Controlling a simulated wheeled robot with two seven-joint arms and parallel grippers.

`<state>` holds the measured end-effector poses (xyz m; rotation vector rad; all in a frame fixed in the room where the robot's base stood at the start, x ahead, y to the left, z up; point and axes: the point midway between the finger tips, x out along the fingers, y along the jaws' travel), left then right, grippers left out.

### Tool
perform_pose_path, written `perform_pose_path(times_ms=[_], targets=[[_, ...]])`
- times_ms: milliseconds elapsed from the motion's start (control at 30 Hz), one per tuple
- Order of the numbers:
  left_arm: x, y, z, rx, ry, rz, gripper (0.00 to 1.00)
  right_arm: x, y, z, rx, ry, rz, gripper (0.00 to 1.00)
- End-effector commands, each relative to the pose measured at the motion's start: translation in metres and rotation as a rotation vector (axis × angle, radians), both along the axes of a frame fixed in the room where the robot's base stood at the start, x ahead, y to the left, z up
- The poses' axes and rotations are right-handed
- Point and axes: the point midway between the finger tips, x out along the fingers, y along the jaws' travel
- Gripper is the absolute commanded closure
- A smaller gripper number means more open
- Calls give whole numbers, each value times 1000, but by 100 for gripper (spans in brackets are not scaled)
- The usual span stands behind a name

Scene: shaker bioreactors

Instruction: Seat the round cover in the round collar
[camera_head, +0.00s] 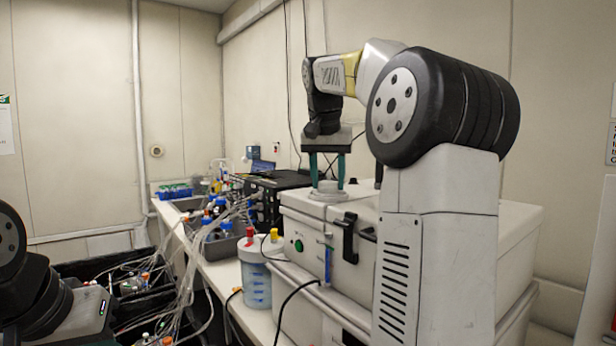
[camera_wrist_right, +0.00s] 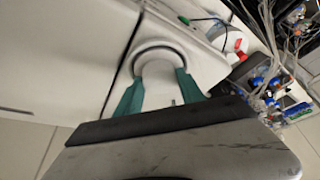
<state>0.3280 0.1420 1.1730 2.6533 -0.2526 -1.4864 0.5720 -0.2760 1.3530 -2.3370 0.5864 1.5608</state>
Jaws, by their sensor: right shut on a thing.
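My right gripper (camera_head: 328,180) points down over the white shaker box and is shut on the round cover (camera_head: 328,186), a pale disc between its green fingers. The round collar (camera_head: 328,196) is a pale ring on top of the box, directly below the cover. In the right wrist view the fingers grip the cover (camera_wrist_right: 160,70) from both sides, and the collar (camera_wrist_right: 160,44) shows as a curved rim around it. I cannot tell whether the cover is fully down in the collar. My left gripper is not in view; only part of my left arm shows at the left edge.
The white box (camera_head: 300,222) has a black latch (camera_head: 346,238) near the collar. A bottle with red and yellow caps (camera_head: 256,282) stands beside it. Blue-capped bottles and tangled tubes (camera_head: 215,222) crowd the bench to the left. A black device (camera_head: 272,190) stands behind.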

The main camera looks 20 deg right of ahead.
Motion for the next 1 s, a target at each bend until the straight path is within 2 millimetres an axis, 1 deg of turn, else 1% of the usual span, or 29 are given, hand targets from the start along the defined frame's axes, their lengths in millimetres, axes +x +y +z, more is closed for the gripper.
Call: perform_pose_path(times_ms=[100, 133, 233, 267, 500, 600, 667, 1000], targets=[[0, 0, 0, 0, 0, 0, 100, 0, 0, -3, 0, 1, 0, 96], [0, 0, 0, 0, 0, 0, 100, 0, 0, -3, 0, 0, 0, 51], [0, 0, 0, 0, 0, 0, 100, 0, 0, -3, 0, 0, -1, 31], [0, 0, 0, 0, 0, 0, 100, 0, 0, -3, 0, 0, -1, 29], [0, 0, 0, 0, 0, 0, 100, 0, 0, -3, 0, 0, 0, 29], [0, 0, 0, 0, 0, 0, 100, -1, 1, 1, 0, -1, 0, 29], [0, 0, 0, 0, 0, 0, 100, -3, 2, 6, -1, -3, 0, 29], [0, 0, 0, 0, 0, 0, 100, -21, 12, 57, -1, -3, 0, 29]])
